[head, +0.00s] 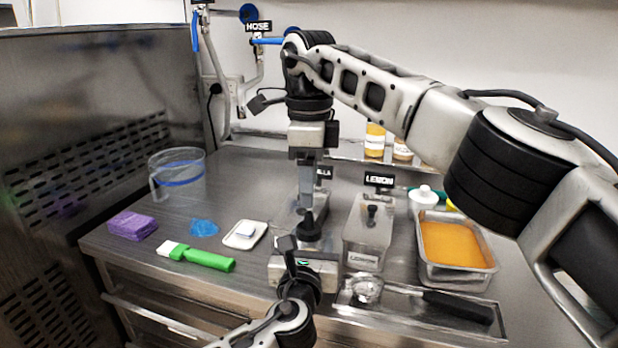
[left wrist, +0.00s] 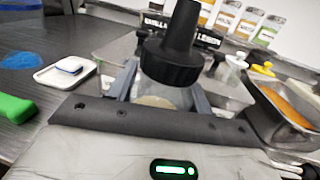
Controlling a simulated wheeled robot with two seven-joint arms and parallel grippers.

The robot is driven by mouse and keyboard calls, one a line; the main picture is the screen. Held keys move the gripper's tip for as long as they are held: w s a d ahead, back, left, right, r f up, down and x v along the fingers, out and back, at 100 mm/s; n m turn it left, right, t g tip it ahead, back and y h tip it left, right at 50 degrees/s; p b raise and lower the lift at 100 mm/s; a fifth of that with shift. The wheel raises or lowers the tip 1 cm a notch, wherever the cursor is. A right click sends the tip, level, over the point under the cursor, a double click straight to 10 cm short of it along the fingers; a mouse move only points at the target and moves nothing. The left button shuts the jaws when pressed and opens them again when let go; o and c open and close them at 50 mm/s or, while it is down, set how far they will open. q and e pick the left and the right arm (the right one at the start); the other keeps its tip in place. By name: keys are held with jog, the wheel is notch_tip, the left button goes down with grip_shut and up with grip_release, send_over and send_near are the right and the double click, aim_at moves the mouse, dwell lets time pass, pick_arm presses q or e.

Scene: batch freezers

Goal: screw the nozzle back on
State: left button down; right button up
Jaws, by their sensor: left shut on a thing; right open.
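The black nozzle (left wrist: 172,55) sits on the mouth of a clear squeeze bottle (left wrist: 160,95); it also shows in the head view (head: 309,229). I cannot tell whether its thread is engaged. My left gripper (left wrist: 165,90) is shut on the bottle, one finger on each side below the nozzle's collar, holding it upright; it also shows in the head view (head: 308,250). My right gripper (head: 306,208) is open and points straight down at the nozzle's tip from above. Whether its fingers touch the tip cannot be told.
A lemon tub (head: 367,240) and a tray of orange mix (head: 456,270) stand to the right. A scoop tray (head: 395,306) lies in front. A green brush (head: 208,260), white dish (head: 243,235), blue cloth (head: 203,228), purple sponge (head: 131,226) and jug (head: 178,173) are left.

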aim_at(309, 213)
pick_arm(q)
jog(key=shift+f, duration=0.1)
pick_arm(e)
jog(key=shift+n, duration=1.1)
jog(key=shift+f, duration=3.95)
jog(key=shift+c, duration=0.3)
jog(key=c, duration=1)
jog(key=shift+o, duration=0.2)
jog(key=m, duration=0.6)
jog(key=shift+m, duration=0.4)
jog(key=m, duration=0.4)
jog(key=shift+m, duration=0.3)
jog(key=o, duration=1.1)
